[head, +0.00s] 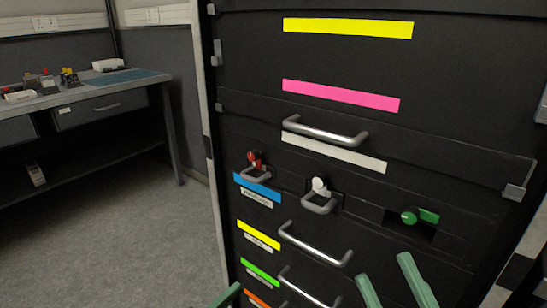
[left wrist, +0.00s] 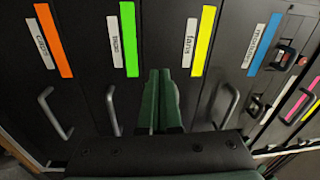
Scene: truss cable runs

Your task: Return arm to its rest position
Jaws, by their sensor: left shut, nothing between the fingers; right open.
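My left gripper (head: 231,293) shows only as a green tip at the bottom edge of the head view, in front of the lower drawers. In the left wrist view my left gripper (left wrist: 160,72) has its two green fingers together with nothing between them, in front of the dark drawer fronts. My right gripper (head: 384,266) shows at the bottom right of the head view. Its two green fingers are apart and empty, in front of the black cabinet (head: 450,80). The rest of both arms is out of view in the head view.
The cabinet has silver handles (head: 325,131), colored strips, a red latch (head: 254,160), a white latch (head: 319,187) and a green knob (head: 410,216). A workbench (head: 85,95) with small items stands at the far left. Grey floor (head: 130,235) between is clear.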

